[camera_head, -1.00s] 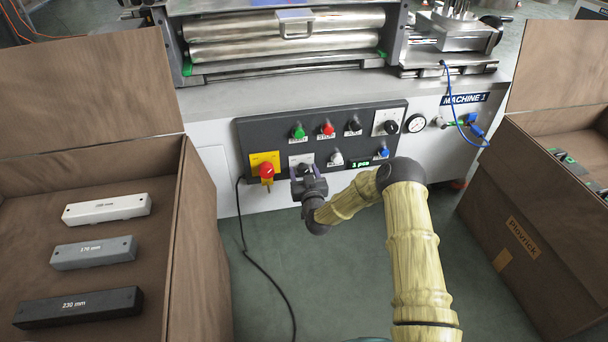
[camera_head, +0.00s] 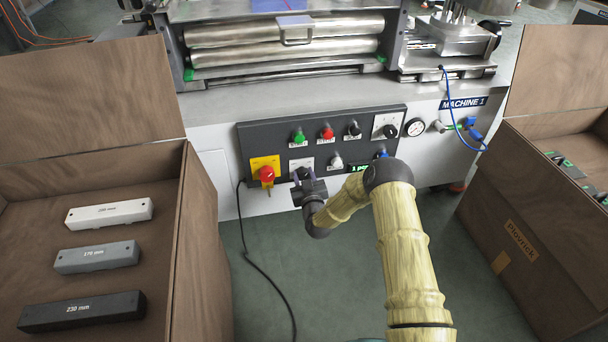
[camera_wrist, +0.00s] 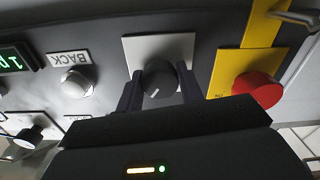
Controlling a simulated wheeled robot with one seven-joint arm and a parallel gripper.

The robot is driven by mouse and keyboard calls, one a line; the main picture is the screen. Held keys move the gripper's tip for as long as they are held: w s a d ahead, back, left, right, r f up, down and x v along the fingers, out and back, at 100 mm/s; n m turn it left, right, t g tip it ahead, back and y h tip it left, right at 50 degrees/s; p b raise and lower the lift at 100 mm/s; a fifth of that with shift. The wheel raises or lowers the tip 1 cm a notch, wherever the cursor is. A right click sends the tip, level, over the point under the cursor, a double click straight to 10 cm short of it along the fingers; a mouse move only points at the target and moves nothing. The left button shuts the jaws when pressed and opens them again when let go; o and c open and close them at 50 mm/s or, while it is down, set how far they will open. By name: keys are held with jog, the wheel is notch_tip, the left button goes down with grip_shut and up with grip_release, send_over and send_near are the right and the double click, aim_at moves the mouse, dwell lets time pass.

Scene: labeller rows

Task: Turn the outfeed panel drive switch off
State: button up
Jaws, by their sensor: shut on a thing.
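The dark control panel (camera_head: 250,140) is on the front of the machine labelled MACHINE 1. A black rotary switch on a pale square plate (camera_wrist: 158,47) sits in its lower row, beside the red knob on a yellow plate (camera_head: 264,172). In the wrist view, my gripper (camera_wrist: 158,88) has one finger on each side of the black switch knob (camera_wrist: 160,82) and is shut on it. The knob carries a pale pointer mark. In the head view, my gripper (camera_head: 303,178) covers most of this switch. I cannot read a label for it.
A white BACK knob (camera_wrist: 77,82) and a green display (camera_wrist: 15,60) are on one side of the switch; the red knob (camera_wrist: 258,90) is close on the other. Open brown boxes stand left (camera_head: 195,230) and right (camera_head: 540,220). A black cable (camera_head: 262,270) hangs to the floor.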

jog(key=n+p, duration=0.2)
jog(key=n, duration=0.2)
jog(key=shift+a+r, duration=0.1)
jog(key=shift+r, duration=0.05)
jog(key=n+p, duration=0.2)
jog(key=n, duration=0.2)
jog(key=n+p, duration=0.1)
jog(key=n, duration=0.3)
jog(key=shift+n, duration=2)
jog(key=shift+f, duration=0.2)
jog(key=o, duration=1)
jog(key=shift+s+r, duration=0.1)
jog(key=shift+s, duration=0.05)
jog(key=p+v, duration=0.6)
jog(key=v, duration=1.1)
jog(key=shift+d+p, duration=0.2)
jog(key=shift+p, duration=0.1)
